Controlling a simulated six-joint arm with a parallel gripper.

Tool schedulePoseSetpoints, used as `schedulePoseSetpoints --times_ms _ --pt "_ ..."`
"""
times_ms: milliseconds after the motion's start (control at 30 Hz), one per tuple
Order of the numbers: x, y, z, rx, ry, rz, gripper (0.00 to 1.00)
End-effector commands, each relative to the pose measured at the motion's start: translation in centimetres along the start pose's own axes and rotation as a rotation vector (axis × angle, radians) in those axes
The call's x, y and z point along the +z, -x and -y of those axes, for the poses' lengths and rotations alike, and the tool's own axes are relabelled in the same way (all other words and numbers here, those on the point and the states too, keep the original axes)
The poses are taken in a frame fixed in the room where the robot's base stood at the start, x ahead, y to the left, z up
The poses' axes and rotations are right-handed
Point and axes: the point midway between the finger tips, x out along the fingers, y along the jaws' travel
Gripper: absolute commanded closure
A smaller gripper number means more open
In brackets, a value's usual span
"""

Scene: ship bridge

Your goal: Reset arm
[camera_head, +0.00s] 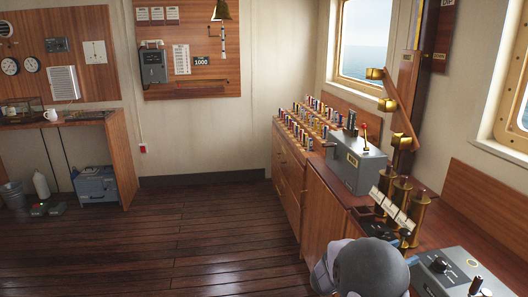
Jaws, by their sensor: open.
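The rounded grey joint and pale link of my own arm show at the bottom edge, right of centre, in front of the wooden console (319,211). My gripper cannot be made out in this view, and nothing is seen held. The arm hides part of the console's front end.
Several brass cylinders with white tags (388,205) stand close beyond my arm. A grey box with a red-knobbed lever (356,168) and racks of small coloured pieces (318,118) lie farther along. A grey control panel (460,278) is at right.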

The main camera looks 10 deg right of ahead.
Motion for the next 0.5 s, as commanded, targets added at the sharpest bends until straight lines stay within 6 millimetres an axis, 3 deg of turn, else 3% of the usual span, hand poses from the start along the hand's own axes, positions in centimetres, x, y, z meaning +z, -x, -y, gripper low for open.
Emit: schedulePoseSetpoints --times_ms 167,300,400,500 --pt "1.9 4.2 6.6 -0.332 0.0 0.178 0.55" --pt "4.7 10.5 10.4 -0.598 0.061 0.369 0.55" --pt "7.0 15.7 11.1 -0.758 0.142 0.514 0.55" --pt "9.5 21.1 10.0 -0.887 0.253 0.662 0.55"
